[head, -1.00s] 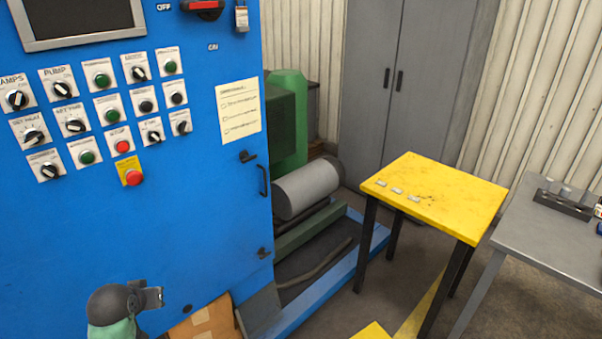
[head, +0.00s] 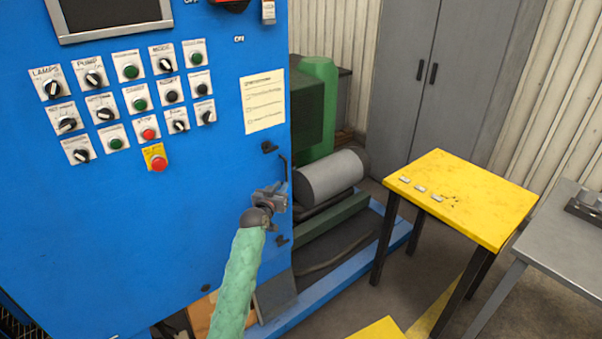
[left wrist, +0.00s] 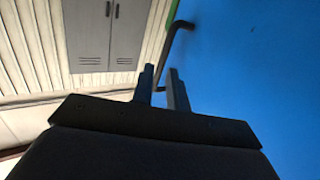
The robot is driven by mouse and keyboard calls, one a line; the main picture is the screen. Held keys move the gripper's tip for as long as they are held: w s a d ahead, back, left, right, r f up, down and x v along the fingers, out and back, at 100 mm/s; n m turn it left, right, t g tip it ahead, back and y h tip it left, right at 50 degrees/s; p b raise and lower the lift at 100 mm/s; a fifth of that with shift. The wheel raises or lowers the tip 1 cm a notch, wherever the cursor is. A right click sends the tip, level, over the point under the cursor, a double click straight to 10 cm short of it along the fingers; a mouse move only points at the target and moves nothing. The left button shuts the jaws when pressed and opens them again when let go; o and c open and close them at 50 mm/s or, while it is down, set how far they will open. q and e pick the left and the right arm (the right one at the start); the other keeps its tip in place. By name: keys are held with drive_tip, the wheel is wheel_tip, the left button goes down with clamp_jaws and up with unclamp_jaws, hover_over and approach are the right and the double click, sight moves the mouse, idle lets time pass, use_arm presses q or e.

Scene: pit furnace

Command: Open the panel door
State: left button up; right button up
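The blue panel door (head: 120,220) of the control cabinet fills the left of the head view and looks closed. The handle does not look gripped. My right gripper is not in view.
Right of the cabinet are a grey cylinder (head: 330,177) and a blue floor frame (head: 345,290). A yellow table (head: 470,195) with small pieces and a grey table (head: 560,240) stand further right. A grey locker (head: 440,80) is behind. Some floor between cabinet and yellow table is clear.

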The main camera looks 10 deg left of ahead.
sight(286, 173)
use_arm(q)
drive_tip(key=shift+w+a+r+t+p, duration=0.15)
drive_tip(key=shift+w+r+t+p, duration=0.2)
drive_tip(key=shift+w+r, duration=0.3)
drive_tip(key=w+p, duration=0.2)
drive_tip(key=w, duration=0.3)
drive_tip(key=shift+w, duration=0.2)
drive_tip(key=shift+w+d+f, duration=0.15)
drive_tip(key=shift+w+d, duration=0.05)
drive_tip(key=shift+w, duration=0.3)
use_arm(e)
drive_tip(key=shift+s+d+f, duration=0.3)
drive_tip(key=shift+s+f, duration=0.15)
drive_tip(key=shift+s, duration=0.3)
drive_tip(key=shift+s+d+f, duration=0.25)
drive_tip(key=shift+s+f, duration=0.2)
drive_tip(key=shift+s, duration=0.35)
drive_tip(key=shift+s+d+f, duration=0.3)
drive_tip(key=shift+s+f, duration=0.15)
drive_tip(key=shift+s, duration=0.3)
use_arm(q)
clamp_jaws()
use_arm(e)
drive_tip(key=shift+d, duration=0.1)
